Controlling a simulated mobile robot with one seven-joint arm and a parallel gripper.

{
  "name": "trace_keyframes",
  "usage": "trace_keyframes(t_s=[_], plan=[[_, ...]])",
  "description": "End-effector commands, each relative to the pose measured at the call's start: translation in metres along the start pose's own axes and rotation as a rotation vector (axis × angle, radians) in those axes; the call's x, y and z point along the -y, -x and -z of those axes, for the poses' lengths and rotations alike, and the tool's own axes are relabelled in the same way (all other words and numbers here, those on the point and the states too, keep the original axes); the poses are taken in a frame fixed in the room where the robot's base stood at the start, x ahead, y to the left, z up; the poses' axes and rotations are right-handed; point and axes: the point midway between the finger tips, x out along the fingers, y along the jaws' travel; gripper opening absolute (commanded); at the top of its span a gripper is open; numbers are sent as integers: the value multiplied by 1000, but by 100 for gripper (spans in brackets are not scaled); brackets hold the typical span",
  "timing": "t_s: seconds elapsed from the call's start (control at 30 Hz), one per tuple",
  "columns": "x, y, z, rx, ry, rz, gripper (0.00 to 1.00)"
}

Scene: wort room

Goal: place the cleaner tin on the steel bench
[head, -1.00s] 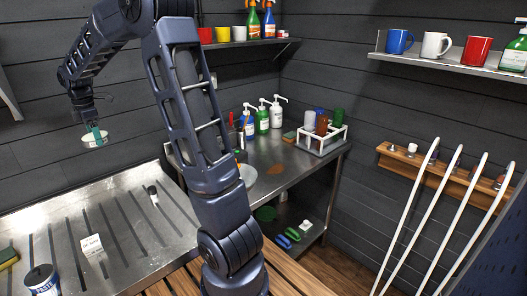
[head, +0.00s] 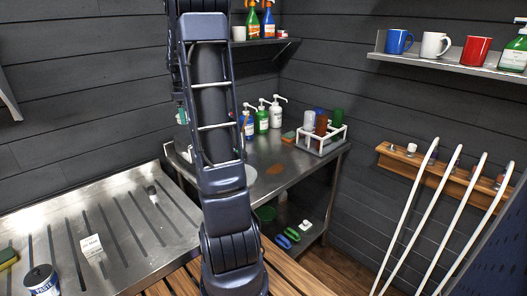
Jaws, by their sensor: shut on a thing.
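The steel bench (head: 302,166) stands in the back corner, with pump bottles and a caddy on its top. My gripper (head: 181,116) is mostly hidden behind my own arm; only a teal sliver shows at the arm's left edge, near the bench's back left end. A pale thing (head: 182,138) shows just below it, partly covered by the arm; it looks like the cleaner tin in the jaws, but its outline and its height over the bench are unclear.
Several pump bottles (head: 262,116) line the bench's back. A white caddy (head: 322,139) with bottles stands at its right. A brown patch (head: 275,170) and part of a pale round plate (head: 248,175) lie on top. A ribbed steel drainboard (head: 130,250) is at left.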

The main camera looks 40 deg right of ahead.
Motion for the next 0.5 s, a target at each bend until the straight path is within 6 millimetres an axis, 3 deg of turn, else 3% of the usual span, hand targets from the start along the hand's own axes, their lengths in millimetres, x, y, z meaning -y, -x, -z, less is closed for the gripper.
trace_keyframes(t_s=[0.03,0.2,0.5], plan=[[-6,0,-21,0,-49,0,53],[-17,0,-85,-1,-199,0,53],[-18,-1,-198,-2,-464,1,53]])
